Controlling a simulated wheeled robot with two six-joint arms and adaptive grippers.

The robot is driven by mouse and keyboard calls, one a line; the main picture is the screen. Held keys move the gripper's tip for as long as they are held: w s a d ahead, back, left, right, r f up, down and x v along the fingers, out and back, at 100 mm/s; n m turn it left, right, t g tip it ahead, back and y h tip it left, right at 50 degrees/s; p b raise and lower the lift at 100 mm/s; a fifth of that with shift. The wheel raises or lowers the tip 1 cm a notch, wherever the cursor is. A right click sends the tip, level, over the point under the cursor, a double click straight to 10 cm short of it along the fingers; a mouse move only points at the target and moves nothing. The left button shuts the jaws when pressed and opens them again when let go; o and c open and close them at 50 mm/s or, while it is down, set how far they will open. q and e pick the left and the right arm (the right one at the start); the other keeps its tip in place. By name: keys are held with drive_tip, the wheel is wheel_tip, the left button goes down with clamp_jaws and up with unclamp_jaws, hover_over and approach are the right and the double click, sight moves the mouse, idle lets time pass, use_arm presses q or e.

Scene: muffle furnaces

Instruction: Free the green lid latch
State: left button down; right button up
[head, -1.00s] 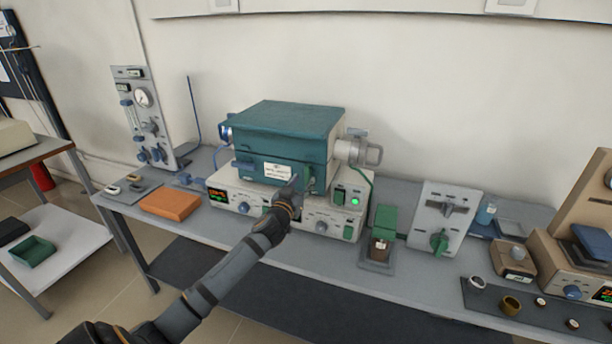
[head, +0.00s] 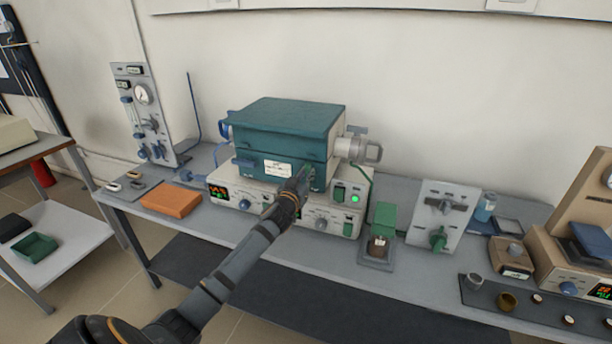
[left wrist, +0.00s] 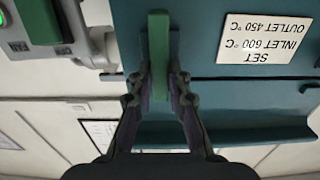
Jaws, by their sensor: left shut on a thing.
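The teal furnace box (head: 285,128) with its lid shut stands on the white control unit in the head view. The green lid latch (left wrist: 158,42) is an upright bar on the teal front in the left wrist view, where the picture is upside down. My left gripper (left wrist: 160,78) is shut on the latch, one finger on each side. In the head view my left gripper (head: 302,180) is at the front right of the box and covers most of the latch. My right gripper does not show.
A white label (head: 277,168) is on the box front. A metal fitting (head: 358,150) sticks out at its right side. An orange block (head: 171,200) lies to the left; a green-topped device (head: 384,218) and a tilted white panel (head: 441,212) stand to the right.

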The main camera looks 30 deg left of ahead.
use_arm(q)
drive_tip(key=shift+m, duration=0.3)
drive_tip(key=shift+w+d+f+m+p, duration=0.2)
drive_tip(key=shift+m+p, duration=0.6)
drive_tip(key=shift+m, duration=2.05)
drive_tip(key=shift+s+d+f+m+p, duration=0.1)
drive_tip(key=shift+d+f+m+p, duration=0.45)
drive_tip(key=shift+m, duration=2.35)
drive_tip(key=shift+w+a+m+p, duration=0.1)
drive_tip(key=shift+m+p, duration=0.95)
drive_tip(key=shift+m, duration=1.8)
drive_tip(key=shift+s, duration=0.1)
drive_tip(key=c, duration=1.3)
unclamp_jaws()
